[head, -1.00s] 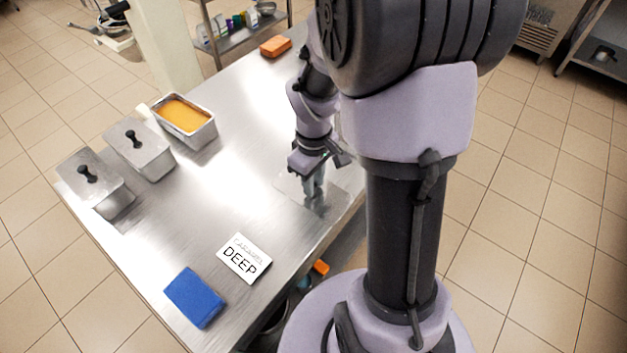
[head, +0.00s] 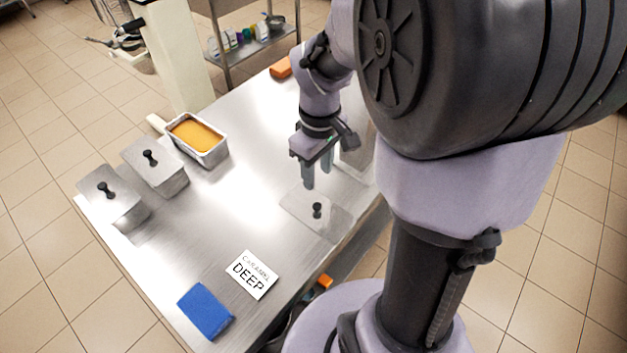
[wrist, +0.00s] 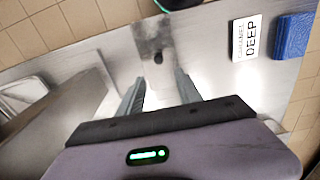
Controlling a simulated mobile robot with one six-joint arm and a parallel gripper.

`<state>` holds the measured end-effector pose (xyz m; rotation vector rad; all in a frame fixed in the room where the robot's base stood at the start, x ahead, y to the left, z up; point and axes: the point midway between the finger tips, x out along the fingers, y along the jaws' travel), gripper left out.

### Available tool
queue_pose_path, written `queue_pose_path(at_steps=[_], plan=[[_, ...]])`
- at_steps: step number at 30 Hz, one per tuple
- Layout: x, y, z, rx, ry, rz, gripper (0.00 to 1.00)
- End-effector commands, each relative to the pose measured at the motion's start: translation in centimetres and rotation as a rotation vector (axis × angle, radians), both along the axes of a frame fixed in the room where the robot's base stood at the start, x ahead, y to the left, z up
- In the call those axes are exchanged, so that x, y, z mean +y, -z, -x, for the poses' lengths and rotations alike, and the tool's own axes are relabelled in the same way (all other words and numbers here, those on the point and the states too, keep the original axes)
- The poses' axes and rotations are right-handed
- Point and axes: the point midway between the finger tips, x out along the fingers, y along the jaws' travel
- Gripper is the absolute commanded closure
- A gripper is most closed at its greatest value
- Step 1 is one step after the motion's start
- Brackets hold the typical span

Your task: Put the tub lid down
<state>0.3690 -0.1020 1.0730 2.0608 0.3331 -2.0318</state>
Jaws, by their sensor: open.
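The tub lid (head: 300,207) is a flat metal plate with a black knob. It lies flat on the steel table near the table's right edge in the head view. It also shows in the wrist view (wrist: 170,44), beyond my fingertips, with its knob pointing up between them. My gripper (head: 318,178) is open and empty, above and behind the lid, clear of the knob. Its two fingers also show in the wrist view (wrist: 158,90). An uncovered metal tub (head: 212,157) of orange-yellow contents stands at the table's far left side.
Two lidded metal tubs (head: 128,212) (head: 172,183) stand along the left edge. A card reading "CARAMEL DEEP" (head: 252,274) and a blue block (head: 206,311) lie at the near end. The table's middle is clear.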

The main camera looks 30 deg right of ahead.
Motion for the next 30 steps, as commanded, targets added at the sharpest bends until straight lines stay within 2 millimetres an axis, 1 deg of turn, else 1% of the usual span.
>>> queue_pose_path(at_steps=[1, 2, 3, 5, 6, 9, 11, 13, 15, 22, 23, 27, 28, 30], plan=[[1.1, -1.7, 0.4, -0.040, 0.039, 0.000, 0.58], [2.1, -2.9, 0.8, -0.073, 0.081, -0.007, 0.58], [3.8, -4.6, 1.6, -0.126, 0.150, -0.021, 0.58], [6.4, -7.1, 3.4, -0.209, 0.270, -0.062, 0.58], [8.1, -8.4, 4.7, -0.260, 0.347, -0.101, 0.58], [11.5, -10.6, 8.1, -0.358, 0.520, -0.214, 0.58], [12.8, -11.2, 9.6, -0.392, 0.595, -0.276, 0.58], [13.7, -11.5, 10.7, -0.412, 0.652, -0.327, 0.58], [14.1, -11.6, 11.1, -0.418, 0.680, -0.349, 0.58], [14.1, -11.5, 11.1, -0.418, 0.686, -0.351, 0.58], [14.1, -11.0, 11.1, -0.418, 0.685, -0.351, 0.58], [14.1, -7.1, 11.1, -0.418, 0.685, -0.351, 0.58], [14.1, -6.8, 11.1, -0.417, 0.684, -0.351, 0.58], [14.0, -7.5, 11.1, -0.417, 0.684, -0.350, 0.58]])
